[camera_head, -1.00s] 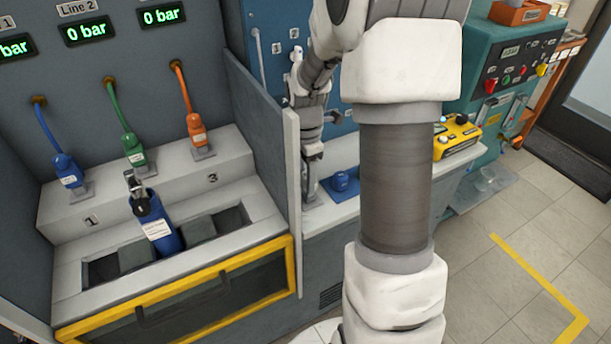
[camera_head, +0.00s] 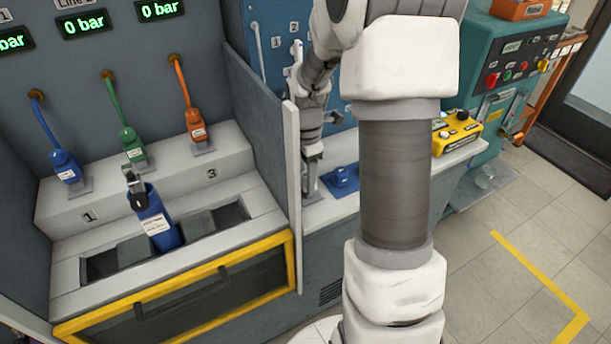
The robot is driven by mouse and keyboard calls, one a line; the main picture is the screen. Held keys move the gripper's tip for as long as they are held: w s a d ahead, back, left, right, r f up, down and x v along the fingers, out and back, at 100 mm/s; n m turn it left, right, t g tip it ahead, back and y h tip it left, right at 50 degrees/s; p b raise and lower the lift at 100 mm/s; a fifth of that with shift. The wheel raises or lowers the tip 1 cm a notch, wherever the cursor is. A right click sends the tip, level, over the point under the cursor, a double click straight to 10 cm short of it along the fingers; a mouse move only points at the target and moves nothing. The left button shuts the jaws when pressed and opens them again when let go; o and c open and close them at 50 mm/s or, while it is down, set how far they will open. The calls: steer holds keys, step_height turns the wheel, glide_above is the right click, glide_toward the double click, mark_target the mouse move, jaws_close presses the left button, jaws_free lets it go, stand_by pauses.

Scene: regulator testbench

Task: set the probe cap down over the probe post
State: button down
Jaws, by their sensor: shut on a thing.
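My gripper (camera_head: 311,158) points down over the counter, just right of the grey partition. It is seen small and from behind my arm, so its fingers are hard to make out. A narrow grey piece (camera_head: 309,180) shows directly below the fingertips and reaches toward the counter. I cannot tell whether this is the probe cap, the probe post or both in line. The cap's fit against the post cannot be made out. A small blue fixture (camera_head: 342,178) on a flat blue base stands on the counter just right of the gripper.
The partition's pale edge (camera_head: 293,200) stands close left of my gripper. A yellow control box (camera_head: 456,132) sits farther right on the counter. Left of the partition, a blue cylinder (camera_head: 154,222) stands in a recessed tray, below blue, green and orange hose connectors.

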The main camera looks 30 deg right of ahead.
steer(key=shift+f, duration=0.45)
steer(key=shift+c, duration=1.2)
jaws_free()
steer(key=shift+r, duration=0.1)
step_height(320, 180, up, 17)
steer(key=p, duration=0.3)
steer(key=shift+r, duration=0.2)
